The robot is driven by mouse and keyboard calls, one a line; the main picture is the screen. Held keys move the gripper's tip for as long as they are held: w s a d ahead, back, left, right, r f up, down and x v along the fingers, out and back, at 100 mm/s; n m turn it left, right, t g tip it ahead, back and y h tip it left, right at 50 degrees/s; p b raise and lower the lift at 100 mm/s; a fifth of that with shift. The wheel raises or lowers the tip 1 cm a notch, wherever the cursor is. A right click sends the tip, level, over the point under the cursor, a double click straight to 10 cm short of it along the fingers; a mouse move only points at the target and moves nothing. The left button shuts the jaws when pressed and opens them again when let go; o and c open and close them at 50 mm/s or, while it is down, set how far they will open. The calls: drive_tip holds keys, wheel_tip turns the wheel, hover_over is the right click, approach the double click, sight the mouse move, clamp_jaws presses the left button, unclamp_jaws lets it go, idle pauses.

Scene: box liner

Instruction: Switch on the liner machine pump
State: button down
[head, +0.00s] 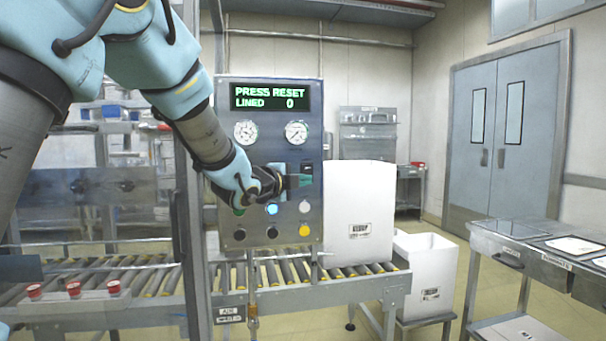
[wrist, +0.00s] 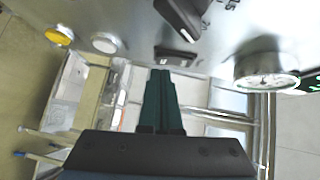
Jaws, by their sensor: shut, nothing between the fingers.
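The liner machine's control panel (head: 226,160) stands upright in the head view. Its display (head: 270,97) reads "PRESS RESET" and "LINED 0". Two gauges sit below it. A black switch (head: 307,168) is on the panel's right side. In the wrist view a black switch (wrist: 176,56) lies just beyond my fingertips, with another black part (wrist: 183,16) above it. Switch labels are too small to read, so I cannot tell which is the pump's. My gripper (head: 307,181) is shut and empty in front of the panel; its dark teal fingers (wrist: 160,75) show in the wrist view. Contact is unclear.
A lit blue button (head: 271,210), a white button (head: 304,206) and a yellow button (head: 304,230) sit below my gripper. A white box (head: 360,200) stands on the roller conveyor (head: 290,290) right of the panel. A table (head: 540,255) stands at far right, with open floor behind.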

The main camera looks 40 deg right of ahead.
drive_tip(key=shift+w+d, duration=0.1)
drive_tip(key=shift+w, duration=0.2)
drive_tip(key=shift+f, duration=0.15)
drive_tip(key=b, duration=0.2)
drive_tip(key=shift+w+d+b, duration=0.1)
drive_tip(key=shift+w+b, duration=0.15)
drive_tip(key=shift+b, duration=0.1)
drive_tip(key=shift+s+f, duration=0.1)
